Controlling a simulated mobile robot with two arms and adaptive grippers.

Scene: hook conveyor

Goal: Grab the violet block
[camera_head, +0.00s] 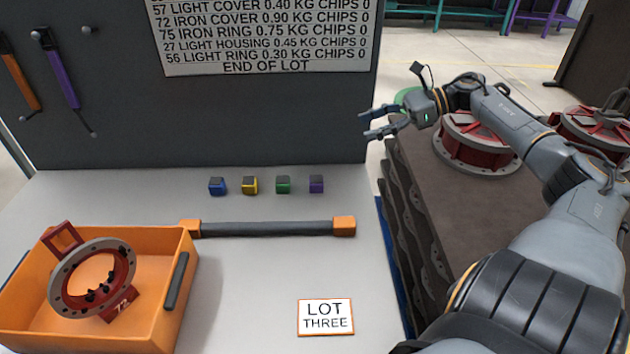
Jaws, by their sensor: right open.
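The violet block (316,184) is a small cube with a dark top. It stands on the grey table at the right end of a row of small blocks. My right gripper (365,125) is open and empty, with its fingers pointing left. In the picture it is above and to the right of the violet block, near the right edge of the dark back panel. My left gripper is not in view.
Green (283,185), yellow (250,185) and blue (217,186) blocks stand left of the violet one. A dark bar with orange ends (265,229) lies in front. An orange bin (185,262) holds a red ring part. A LOT THREE card (325,317) lies front right.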

